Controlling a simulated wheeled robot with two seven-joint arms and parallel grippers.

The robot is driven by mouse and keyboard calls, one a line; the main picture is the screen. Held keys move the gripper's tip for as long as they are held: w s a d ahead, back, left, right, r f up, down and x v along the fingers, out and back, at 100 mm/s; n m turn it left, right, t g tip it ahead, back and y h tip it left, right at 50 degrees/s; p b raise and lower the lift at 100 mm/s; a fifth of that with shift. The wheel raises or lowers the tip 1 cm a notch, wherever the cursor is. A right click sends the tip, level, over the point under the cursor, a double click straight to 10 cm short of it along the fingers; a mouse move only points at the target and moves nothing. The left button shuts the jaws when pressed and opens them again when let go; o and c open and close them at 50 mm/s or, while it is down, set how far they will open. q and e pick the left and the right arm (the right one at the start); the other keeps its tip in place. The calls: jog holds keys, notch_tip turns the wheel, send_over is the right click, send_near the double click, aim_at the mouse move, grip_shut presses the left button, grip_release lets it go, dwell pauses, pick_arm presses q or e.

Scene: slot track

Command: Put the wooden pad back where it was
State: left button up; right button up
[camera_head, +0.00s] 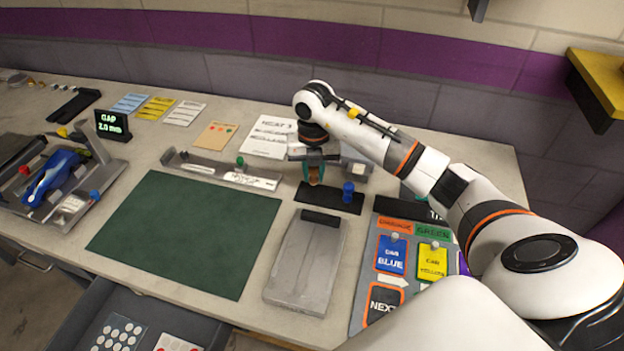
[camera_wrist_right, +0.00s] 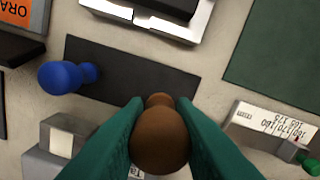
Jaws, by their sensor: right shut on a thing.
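My right gripper (camera_head: 314,172) is shut on a brown, rounded, wooden-looking piece, which I take as the wooden pad (camera_head: 314,177). In the right wrist view the pad (camera_wrist_right: 160,140) sits between the two teal fingers (camera_wrist_right: 160,135) with its round end towards the camera. The gripper points down over the left part of a dark mat (camera_head: 327,200); whether the pad touches the mat I cannot tell. A blue knobbed piece (camera_head: 348,192) stands on the right part of this mat, and it also shows in the wrist view (camera_wrist_right: 62,77). My left gripper is not in view.
A grey rail with a white label (camera_head: 250,180) and a green knob (camera_head: 240,162) lies to the left of the mat. A grey metal block (camera_head: 305,265) lies in front. A sign board (camera_head: 395,270) is at the right. The green mat (camera_head: 185,230) is bare.

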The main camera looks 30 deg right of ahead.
aim_at(312, 179)
jog(key=f, duration=0.4)
jog(key=shift+w+f+p, duration=0.1)
jog(key=shift+w+p, duration=0.1)
jog(key=shift+p, duration=0.15)
jog(key=shift+f, duration=0.15)
jog(key=o, duration=1)
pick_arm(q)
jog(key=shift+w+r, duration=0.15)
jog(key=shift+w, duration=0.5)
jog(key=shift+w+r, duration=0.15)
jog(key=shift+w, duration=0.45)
pick_arm(e)
jog(key=shift+r, duration=0.25)
jog(key=shift+w+r, duration=0.1)
jog(key=shift+r, duration=0.25)
pick_arm(q)
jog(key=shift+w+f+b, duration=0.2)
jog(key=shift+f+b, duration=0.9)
jog(key=shift+b, duration=0.1)
pick_arm(e)
notch_tip(312, 179, up, 11)
jog(key=shift+r, duration=0.1)
